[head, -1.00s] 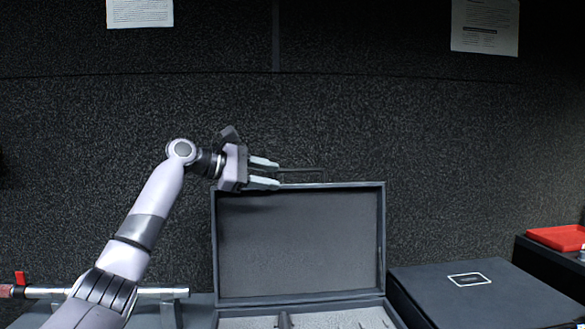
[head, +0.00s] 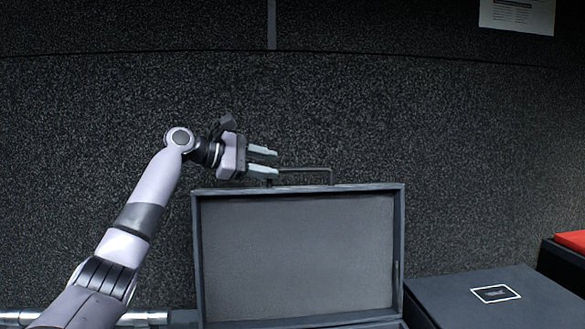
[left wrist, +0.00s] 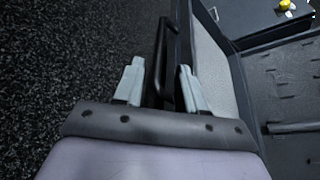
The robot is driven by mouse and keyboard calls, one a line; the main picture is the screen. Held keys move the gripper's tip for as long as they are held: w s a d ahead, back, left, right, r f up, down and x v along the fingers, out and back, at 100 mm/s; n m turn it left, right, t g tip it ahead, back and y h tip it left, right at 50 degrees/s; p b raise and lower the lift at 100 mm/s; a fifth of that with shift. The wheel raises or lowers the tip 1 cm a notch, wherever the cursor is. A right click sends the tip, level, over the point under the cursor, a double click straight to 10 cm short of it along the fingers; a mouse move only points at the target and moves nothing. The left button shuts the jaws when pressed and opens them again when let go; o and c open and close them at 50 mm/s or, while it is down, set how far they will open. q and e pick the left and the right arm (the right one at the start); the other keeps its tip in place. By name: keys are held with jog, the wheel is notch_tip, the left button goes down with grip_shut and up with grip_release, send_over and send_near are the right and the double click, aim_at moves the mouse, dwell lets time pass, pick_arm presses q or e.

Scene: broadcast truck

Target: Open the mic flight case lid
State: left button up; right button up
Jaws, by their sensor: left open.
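The mic flight case lid (head: 298,255) stands upright and open in the head view, its grey lining facing me. A thin dark handle (head: 305,169) sticks up from the lid's top edge. My left gripper (head: 263,161) is open at the handle's left end, just above the lid's top left corner. In the left wrist view the handle (left wrist: 163,65) lies between the two spread fingers (left wrist: 157,82), and the lid (left wrist: 215,60) is right of them. The case interior (left wrist: 280,90) shows at the right of that view. My right gripper is not in view.
A closed dark case (head: 480,300) with a white-framed label lies to the right. A red tray (head: 572,240) sits at the far right edge. A dark textured wall (head: 450,120) rises behind the lid. A metal tube (head: 150,317) lies at the lower left.

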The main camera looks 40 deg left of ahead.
aim_at(293, 169)
pick_arm(q)
jog(key=p+x, duration=0.2)
jog(key=x, duration=0.4)
jog(key=shift+w, duration=0.15)
jog(key=shift+w+d+f, duration=0.1)
jog(key=shift+w+d, duration=0.1)
jog(key=shift+w, duration=0.1)
grip_shut()
